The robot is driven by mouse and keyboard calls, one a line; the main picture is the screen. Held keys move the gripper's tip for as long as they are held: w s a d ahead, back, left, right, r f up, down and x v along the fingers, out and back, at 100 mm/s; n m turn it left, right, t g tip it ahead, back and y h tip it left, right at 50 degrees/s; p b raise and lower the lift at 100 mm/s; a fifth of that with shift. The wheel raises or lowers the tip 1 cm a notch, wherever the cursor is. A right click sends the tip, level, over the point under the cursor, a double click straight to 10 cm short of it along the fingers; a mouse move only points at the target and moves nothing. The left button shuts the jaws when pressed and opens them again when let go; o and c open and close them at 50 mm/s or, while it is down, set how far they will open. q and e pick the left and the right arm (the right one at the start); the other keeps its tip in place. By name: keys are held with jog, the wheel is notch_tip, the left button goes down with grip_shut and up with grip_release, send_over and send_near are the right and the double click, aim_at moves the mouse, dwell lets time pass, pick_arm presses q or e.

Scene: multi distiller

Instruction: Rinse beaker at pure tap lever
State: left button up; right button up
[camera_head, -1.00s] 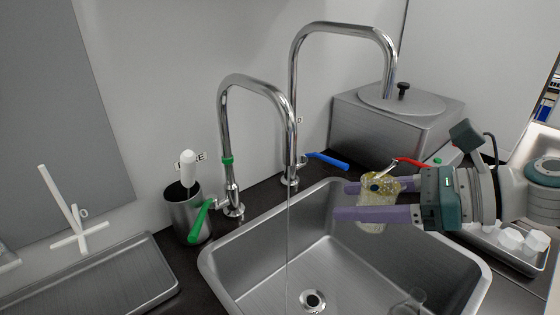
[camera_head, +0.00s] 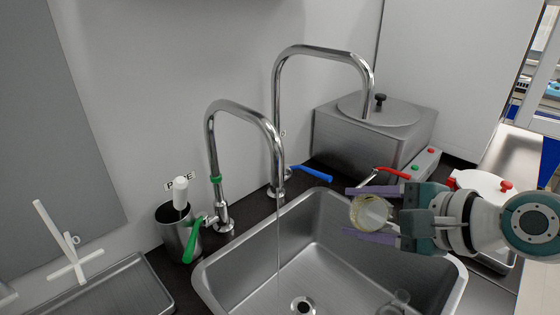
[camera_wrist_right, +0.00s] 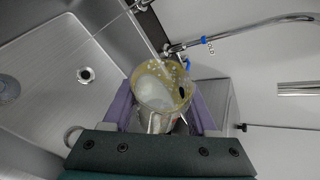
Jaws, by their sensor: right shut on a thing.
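My right gripper (camera_head: 374,213) is shut on a beaker (camera_head: 369,214) with a yellowish, speckled rim and residue. It holds the beaker above the right side of the sink, with its mouth tilted toward the head camera. In the right wrist view the beaker (camera_wrist_right: 162,92) sits between the purple fingers. The pure tap (camera_head: 246,105) has a green ring and a green lever (camera_head: 193,240) at its base. A thin stream of water (camera_head: 279,240) falls from its spout into the sink (camera_head: 240,285). The beaker is to the right of the stream, apart from it. My left gripper is not in view.
A second tap (camera_head: 325,50) with a blue lever (camera_head: 311,173) stands behind. A steel bath (camera_head: 345,140) with a lid is at the back right, near a red lever (camera_head: 392,172). A brush holder (camera_head: 172,228) stands left.

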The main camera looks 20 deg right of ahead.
jog(key=shift+d+n+t+h, duration=0.1)
jog(key=shift+n+t+h, duration=0.3)
jog(key=shift+n+h, duration=0.3)
jog(key=shift+n+t+h+b, duration=0.3)
jog(key=shift+n+b, duration=0.05)
jog(key=shift+n, duration=0.05)
jog(key=shift+w+d+r+n+h, duration=0.1)
jog(key=shift+r+n+h, duration=0.1)
jog(key=shift+n+h, duration=0.15)
jog(key=shift+n+t+h, duration=0.45)
jog(key=shift+n+t, duration=0.05)
jog(key=shift+n, duration=0.05)
jog(key=shift+d+n+t+h, duration=0.1)
jog(key=shift+n+t+h, duration=0.3)
jog(key=shift+n, duration=0.1)
jog(key=shift+w+d+r+n+t+h+b, duration=0.15)
jog(key=shift+n+t+h+b, duration=0.15)
jog(key=shift+n+b, duration=0.3)
jog(key=shift+s+r+n+t+h+b, duration=0.1)
jog(key=shift+n+t+h+b, duration=0.15)
jog(key=shift+n+b, duration=0.3)
jog(key=shift+r+n+t+h+b, duration=0.2)
jog(key=shift+n+t+h+b, duration=0.15)
jog(key=shift+n+t+b, duration=0.65)
jog(key=shift+r+n+b, duration=0.15)
jog(key=shift+n+b, duration=0.15)
jog(key=shift+n, duration=0.25)
jog(key=shift+r, duration=0.1)
